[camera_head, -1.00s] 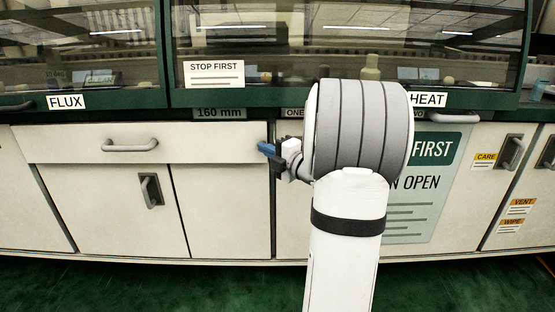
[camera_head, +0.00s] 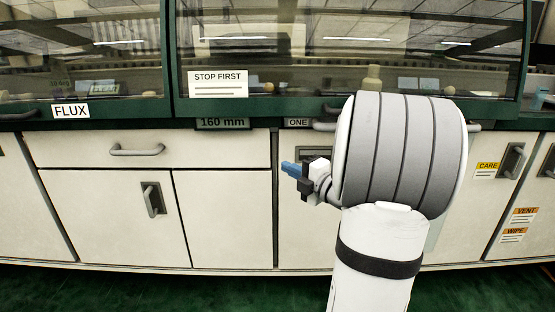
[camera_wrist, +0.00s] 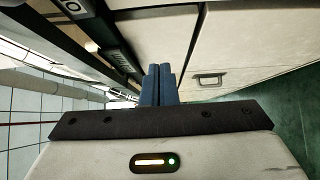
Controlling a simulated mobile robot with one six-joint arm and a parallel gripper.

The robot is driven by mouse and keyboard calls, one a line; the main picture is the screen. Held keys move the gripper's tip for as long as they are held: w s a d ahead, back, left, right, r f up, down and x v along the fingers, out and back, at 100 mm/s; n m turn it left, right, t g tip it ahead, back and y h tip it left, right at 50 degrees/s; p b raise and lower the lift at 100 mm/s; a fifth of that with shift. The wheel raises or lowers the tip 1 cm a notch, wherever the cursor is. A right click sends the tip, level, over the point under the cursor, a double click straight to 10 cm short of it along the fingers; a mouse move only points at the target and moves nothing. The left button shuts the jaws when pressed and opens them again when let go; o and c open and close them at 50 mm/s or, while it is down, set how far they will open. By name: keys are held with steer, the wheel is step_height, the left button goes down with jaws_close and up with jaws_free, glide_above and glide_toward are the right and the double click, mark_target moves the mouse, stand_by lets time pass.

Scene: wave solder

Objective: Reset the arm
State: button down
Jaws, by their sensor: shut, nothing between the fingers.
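My gripper (camera_head: 289,168) shows in the head view at the left of my large grey-banded arm joint, in front of the white cabinet fronts below the counter edge. Its blue fingers point left. In the wrist view my gripper (camera_wrist: 159,72) has its two blue fingers side by side, pressed together with nothing between them. My arm hides part of the cabinet front behind it.
A white drawer (camera_head: 146,149) and a cabinet door (camera_head: 120,215) are shut at the left. A glass-fronted machine with a "STOP FIRST" sign (camera_head: 218,84) stands above the green edge. The green floor (camera_head: 150,290) in front looks clear.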

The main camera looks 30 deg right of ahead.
steer(key=s+a+r+m+g+h+p, duration=0.1)
steer(key=a+r+m+g+h+p, duration=0.2)
steer(key=r+m+p, duration=0.45)
steer(key=s+a+r+m+g+h+p, duration=0.1)
steer(key=s+r+m+g+h+p, duration=0.1)
steer(key=r+m+h+p, duration=0.6)
steer(key=s+a+r+m+g+y+p, duration=0.2)
steer(key=s+a+r+g+y+p, duration=0.1)
steer(key=s+a+p, duration=0.5)
steer(key=s+a+r+m+g+y+p, duration=0.3)
steer(key=s+a+r+g+p, duration=0.3)
steer(key=s+a+p, duration=0.3)
steer(key=shift+s+a+m+g+p, duration=0.3)
steer(key=shift+s+m+g+p, duration=0.1)
steer(key=shift+s, duration=0.45)
